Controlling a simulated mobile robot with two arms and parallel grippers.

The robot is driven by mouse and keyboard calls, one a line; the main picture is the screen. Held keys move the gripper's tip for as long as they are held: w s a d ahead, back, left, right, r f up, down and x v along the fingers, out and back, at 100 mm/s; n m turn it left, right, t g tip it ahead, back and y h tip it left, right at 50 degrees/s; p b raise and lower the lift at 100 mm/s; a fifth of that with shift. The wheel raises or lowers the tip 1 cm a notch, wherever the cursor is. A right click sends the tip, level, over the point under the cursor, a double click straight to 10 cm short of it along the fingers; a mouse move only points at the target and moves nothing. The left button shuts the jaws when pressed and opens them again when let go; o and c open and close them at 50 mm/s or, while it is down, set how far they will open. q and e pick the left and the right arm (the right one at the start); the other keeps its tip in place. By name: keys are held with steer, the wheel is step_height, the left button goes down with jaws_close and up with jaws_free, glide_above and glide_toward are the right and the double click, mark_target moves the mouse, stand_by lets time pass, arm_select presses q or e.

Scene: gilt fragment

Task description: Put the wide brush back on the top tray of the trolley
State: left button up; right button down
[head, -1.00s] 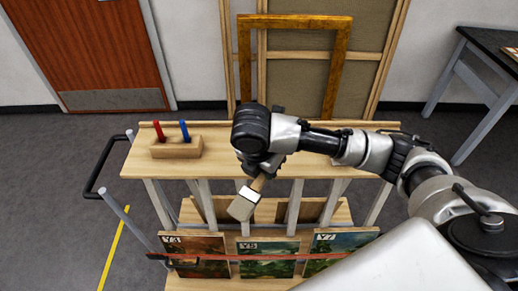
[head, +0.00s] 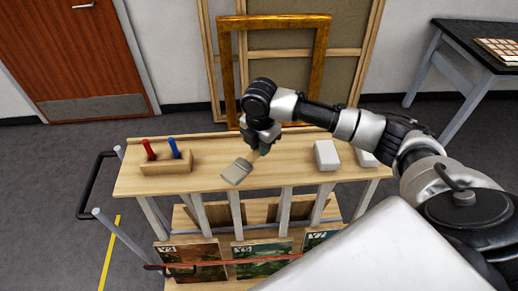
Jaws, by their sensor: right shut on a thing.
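The wide brush (head: 238,171) has a pale wooden handle and a broad, light head. My right gripper (head: 261,144) is shut on its handle. The brush is tilted, its head pointing down and to the left. It appears over the front part of the trolley's wooden top tray (head: 210,180); I cannot tell whether the head touches the tray. The trolley stands in front of me in the head view. My left gripper is not in view.
A wooden block (head: 165,168) with a red and a blue handled tool stands at the tray's left. A white block (head: 326,155) and another pale thing sit to the right. Painted panels (head: 190,258) stand on the lower shelf. A gilt frame (head: 322,70) leans behind.

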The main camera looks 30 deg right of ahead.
mark_target(260, 159)
steer(key=shift+w+d+f, duration=0.25)
steer(key=shift+w+f, duration=0.2)
steer(key=shift+w, duration=0.35)
step_height(260, 159, down, 4)
steer(key=shift+s+r+p, duration=0.1)
steer(key=shift+r+p, duration=0.05)
steer(key=shift+p, duration=0.75)
steer(key=shift+f, duration=0.2)
steer(key=c, duration=1)
jaws_free()
steer(key=shift+a+r+b, duration=0.1)
steer(key=shift+r+b, duration=1.25)
steer(key=shift+r, duration=4.7)
